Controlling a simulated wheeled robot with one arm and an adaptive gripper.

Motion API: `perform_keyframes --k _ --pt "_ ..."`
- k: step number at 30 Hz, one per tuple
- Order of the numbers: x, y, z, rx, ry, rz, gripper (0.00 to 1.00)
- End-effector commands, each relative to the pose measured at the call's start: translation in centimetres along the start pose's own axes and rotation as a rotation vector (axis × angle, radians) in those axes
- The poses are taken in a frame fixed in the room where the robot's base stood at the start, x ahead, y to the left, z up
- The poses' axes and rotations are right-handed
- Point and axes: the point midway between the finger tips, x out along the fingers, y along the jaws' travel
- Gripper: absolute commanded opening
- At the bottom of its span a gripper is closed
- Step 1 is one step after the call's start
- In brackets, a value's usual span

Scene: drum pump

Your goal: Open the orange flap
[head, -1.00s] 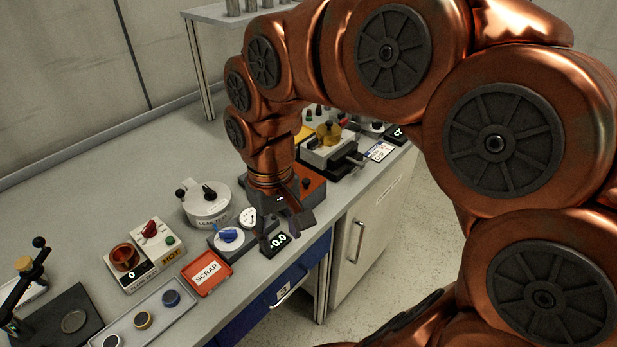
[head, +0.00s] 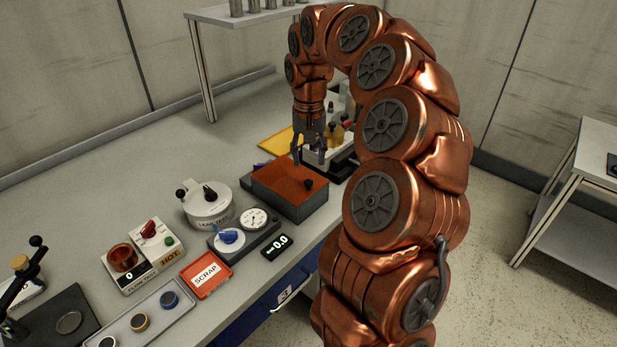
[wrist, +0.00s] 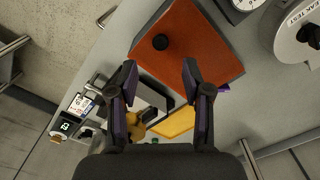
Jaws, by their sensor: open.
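The orange flap (head: 283,181) is the flat lid of a grey box on the bench and lies closed. A black knob (head: 309,184) stands on it near its front right edge. In the wrist view the flap (wrist: 203,45) is beyond my fingertips, with the knob (wrist: 160,42) in line with the gap between them. My gripper (head: 309,157) is open and empty, pointing down above the back right part of the box, apart from the knob. Both fingers of my gripper (wrist: 160,72) show in the wrist view.
A gauge (head: 255,218), a blue-knobbed valve (head: 228,238) and a display (head: 277,247) sit left of the box. The leak test pot (head: 207,206) stands further left. A yellow tray (head: 277,146) and a device with a brass part (head: 336,133) are behind. A red scrap tray (head: 206,275) is in front.

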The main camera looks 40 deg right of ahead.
Motion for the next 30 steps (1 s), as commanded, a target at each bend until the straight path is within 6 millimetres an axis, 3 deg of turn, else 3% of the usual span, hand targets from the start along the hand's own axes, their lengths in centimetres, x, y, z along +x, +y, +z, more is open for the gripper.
perform_keyframes --k 15,28,30 --pt "6.1 0.0 0.1 -0.002 -0.003 0.0 0.49" --pt "7.0 -0.1 0.1 -0.003 0.001 -0.001 0.49" --pt "7.0 -0.1 0.1 -0.003 0.001 -0.001 0.43"
